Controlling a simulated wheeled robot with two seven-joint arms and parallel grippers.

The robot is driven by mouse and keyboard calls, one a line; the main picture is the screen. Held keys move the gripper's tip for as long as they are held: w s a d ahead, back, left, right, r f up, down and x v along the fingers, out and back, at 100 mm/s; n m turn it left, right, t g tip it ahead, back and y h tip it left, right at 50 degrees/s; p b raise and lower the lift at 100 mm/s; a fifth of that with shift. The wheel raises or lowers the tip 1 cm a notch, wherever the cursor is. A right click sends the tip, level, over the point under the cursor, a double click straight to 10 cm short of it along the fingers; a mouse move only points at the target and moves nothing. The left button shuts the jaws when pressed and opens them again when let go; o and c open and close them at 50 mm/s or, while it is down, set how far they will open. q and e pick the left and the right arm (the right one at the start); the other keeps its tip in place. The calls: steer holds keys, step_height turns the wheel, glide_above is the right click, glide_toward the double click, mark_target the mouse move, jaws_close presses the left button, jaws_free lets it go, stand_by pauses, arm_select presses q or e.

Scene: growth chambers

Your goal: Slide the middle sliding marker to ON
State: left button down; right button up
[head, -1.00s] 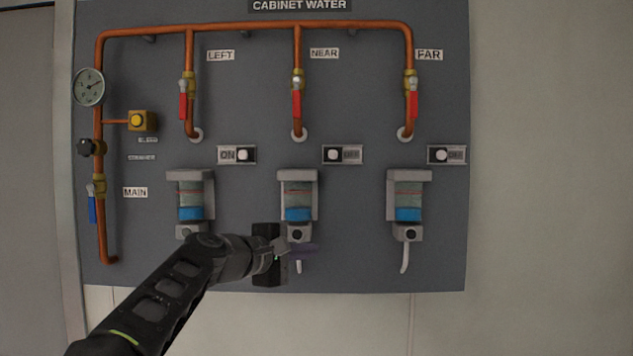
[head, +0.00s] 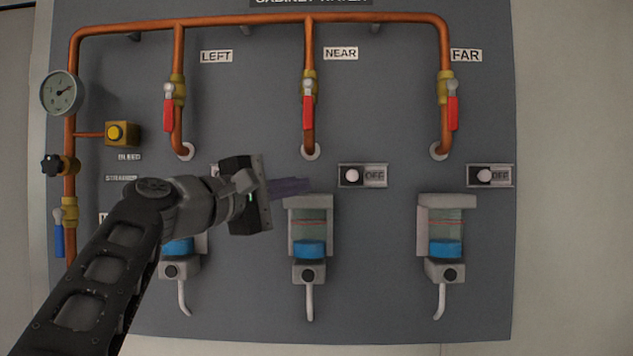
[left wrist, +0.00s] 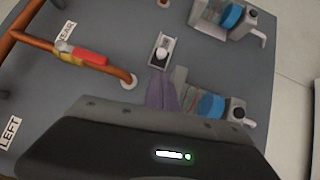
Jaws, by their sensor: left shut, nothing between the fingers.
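The middle sliding marker (head: 363,176) is a small grey plate with a round white knob at its left end and OFF showing at its right. It also shows in the left wrist view (left wrist: 162,48), just beyond the fingertips. My left gripper (head: 308,186) is shut and empty. Its purplish fingers point right, with their tips left of the marker and slightly below it, apart from it in the picture. The fingers also show in the left wrist view (left wrist: 157,76). The gripper hides most of the left marker. My right gripper is not in view.
Below the markers are filter units, the middle one (head: 310,213) just under my fingers. Red-handled valves (head: 308,112) hang on copper pipes above. Bare grey panel surrounds the middle marker.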

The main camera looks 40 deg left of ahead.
mark_target(352, 175)
arm_select(q)
steer(key=w+p, duration=0.1)
steer(key=w, duration=0.1)
steer(key=w+r+p, duration=0.1)
steer(key=w+p, duration=0.1)
steer(key=w, duration=0.1)
steer(key=w+p, duration=0.1)
steer(key=w, duration=0.2)
steer(key=shift+w+d+r, duration=0.15)
steer(key=shift+d, duration=0.05)
steer(key=shift+w+p, duration=0.4)
steer(key=shift+w, duration=0.2)
